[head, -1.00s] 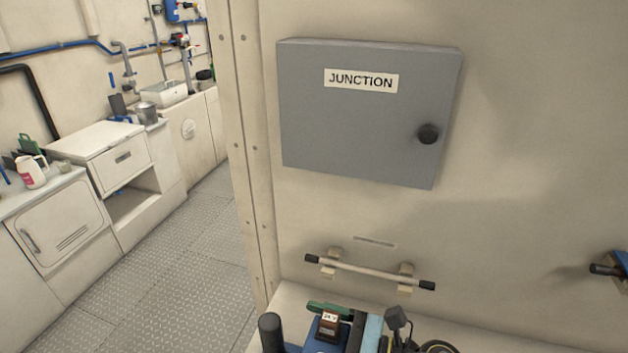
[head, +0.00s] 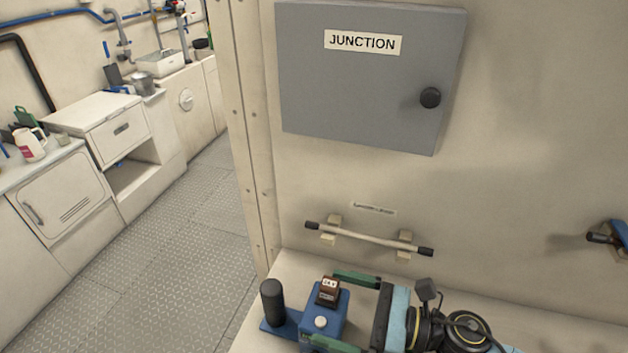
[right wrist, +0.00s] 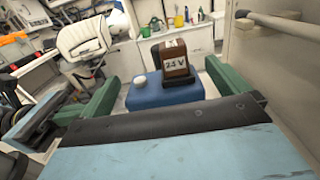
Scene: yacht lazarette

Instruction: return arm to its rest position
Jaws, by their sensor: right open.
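My right gripper (head: 323,308) has green fingers and is low in the head view, its arm coming in from the right. It is open, one finger on each side of a blue block (head: 336,315) with a brown switch on top. I cannot tell whether a finger touches the block. My left gripper is not in view.
A black post (head: 271,300) stands left of the block. A grey JUNCTION box (head: 365,90) and a pale rail (head: 368,238) are on the wall above. A blue-and-black fitting (head: 612,238) is at the right. The floor (head: 165,250) at left is clear.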

